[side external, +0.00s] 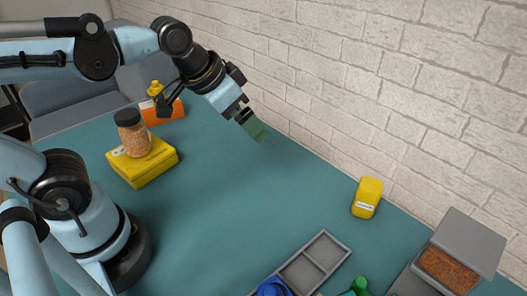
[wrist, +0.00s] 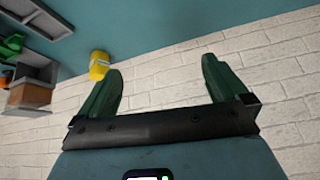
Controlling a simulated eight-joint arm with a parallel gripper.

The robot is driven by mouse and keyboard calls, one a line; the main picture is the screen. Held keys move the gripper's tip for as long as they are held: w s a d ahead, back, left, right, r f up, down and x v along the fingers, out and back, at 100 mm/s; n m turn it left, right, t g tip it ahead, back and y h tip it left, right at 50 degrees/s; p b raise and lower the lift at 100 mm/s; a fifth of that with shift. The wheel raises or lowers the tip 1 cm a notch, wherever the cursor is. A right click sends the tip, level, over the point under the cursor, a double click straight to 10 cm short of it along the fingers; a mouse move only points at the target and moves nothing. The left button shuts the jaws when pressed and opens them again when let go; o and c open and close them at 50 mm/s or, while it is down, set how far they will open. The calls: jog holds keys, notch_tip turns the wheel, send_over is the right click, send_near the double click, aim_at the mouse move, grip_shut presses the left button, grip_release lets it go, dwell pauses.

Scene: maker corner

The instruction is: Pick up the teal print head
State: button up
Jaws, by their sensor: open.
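My gripper (side external: 255,130) is raised above the back of the teal table, near the brick wall. In the wrist view its two green fingers (wrist: 163,70) are spread apart with nothing between them. A green object (side external: 360,285) is cut off at the bottom edge of the side view, beside the grey tray, with a teal patch next to it. Green shapes also show at the upper left of the wrist view (wrist: 12,45). I cannot tell whether either is the teal print head. My gripper is well away from them.
A grey divided tray (side external: 337,242) holds a blue object (side external: 273,287). A yellow bottle (side external: 367,190) stands near the wall. A grey bin (side external: 470,240) with brown contents is at right. A yellow box (side external: 145,168) carries a jar (side external: 132,135). The table's middle is clear.

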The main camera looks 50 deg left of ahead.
jog(key=shift+n+t, duration=0.3)
jog(key=shift+n, duration=0.6)
jog(key=a+f, duration=0.1)
jog(key=s+a+f, duration=0.1)
jog(key=f, duration=0.1)
jog(key=shift+s+a, duration=0.3)
jog(key=shift+a, duration=0.1)
jog(key=shift+c, duration=0.2)
jog(key=shift+s+a+f+y, duration=0.15)
jog(key=shift+a+f+y, duration=0.1)
jog(key=shift+f+y, duration=0.05)
jog(key=shift+c, duration=1)
